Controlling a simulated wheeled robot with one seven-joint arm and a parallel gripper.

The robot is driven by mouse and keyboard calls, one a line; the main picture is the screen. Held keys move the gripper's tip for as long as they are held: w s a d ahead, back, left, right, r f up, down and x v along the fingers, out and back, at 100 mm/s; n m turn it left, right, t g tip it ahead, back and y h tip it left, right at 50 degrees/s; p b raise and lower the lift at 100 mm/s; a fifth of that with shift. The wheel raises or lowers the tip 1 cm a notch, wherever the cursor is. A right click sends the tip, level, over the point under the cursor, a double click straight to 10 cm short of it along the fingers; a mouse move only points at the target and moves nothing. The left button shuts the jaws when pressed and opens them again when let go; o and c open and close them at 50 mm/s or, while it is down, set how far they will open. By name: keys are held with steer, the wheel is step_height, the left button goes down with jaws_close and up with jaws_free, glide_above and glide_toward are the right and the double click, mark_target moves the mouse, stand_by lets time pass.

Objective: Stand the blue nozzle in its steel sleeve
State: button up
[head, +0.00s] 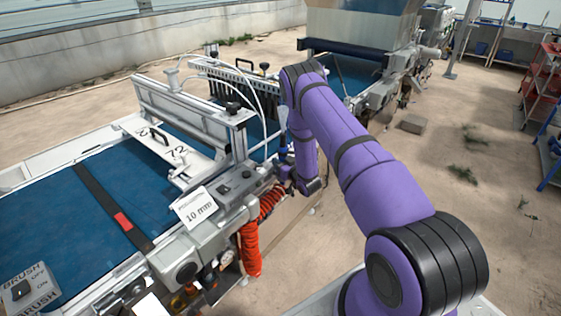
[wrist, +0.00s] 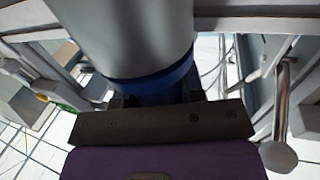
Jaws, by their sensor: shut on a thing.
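My gripper (wrist: 158,98) is shut on the blue nozzle (wrist: 158,84). In the wrist view the nozzle shows as a blue band between the dark fingers, with a wide grey cylinder (wrist: 130,35) rising from it toward the top of the picture. I cannot tell where the nozzle's lower end is. In the head view my purple arm reaches over the near side of the seeder, and its wrist hangs down beside the row of black nozzles; the fingers are mostly hidden there. I cannot pick out the steel sleeve with certainty in either view.
The seeder's blue belt (head: 60,215) runs under a metal gantry (head: 190,108). A 10 mm card (head: 198,210) and an orange hose (head: 262,212) lie close to my wrist. In the wrist view a metal rod with a round end (wrist: 279,156) stands at the right.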

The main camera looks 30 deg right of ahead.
steer(key=shift+f, duration=0.1)
steer(key=o, duration=1.1)
steer(key=shift+o, duration=0.2)
steer(key=shift+s, duration=0.1)
steer(key=s, duration=1)
steer(key=shift+s+d, duration=0.3)
steer(key=shift+d, duration=0.15)
